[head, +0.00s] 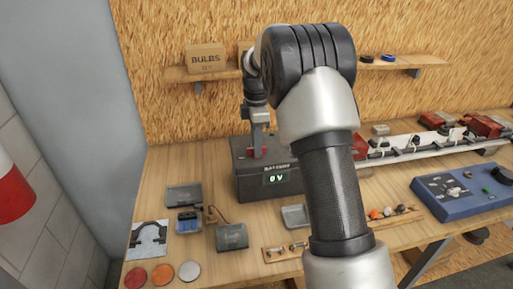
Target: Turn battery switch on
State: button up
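A dark grey battery box (282,184) stands on the wooden workbench, left of centre. Its front has a label and a small display (276,179) that reads 0 V. Small red parts (263,153) show on its top, next to my fingers; I cannot tell which of them is the switch. My gripper (258,150) points down at the top of the box, its fingertips at or close to these red parts. I cannot tell whether it touches or holds anything. My arm hides part of the bench right of the box.
A blue control panel (464,194) lies at the right. A white trailer frame bar (415,149) with red lights runs behind it. Small boxes, a tray and round lenses (162,274) lie at the front left. A shelf (180,75) above carries a bulbs carton (206,59).

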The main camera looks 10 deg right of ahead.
grip_shut()
jog(key=m+p, duration=0.1)
jog(key=m, duration=0.1)
jog(key=shift+r+m, duration=0.1)
jog(key=shift+m, duration=0.2)
jog(key=m, duration=0.2)
jog(key=shift+m, duration=0.3)
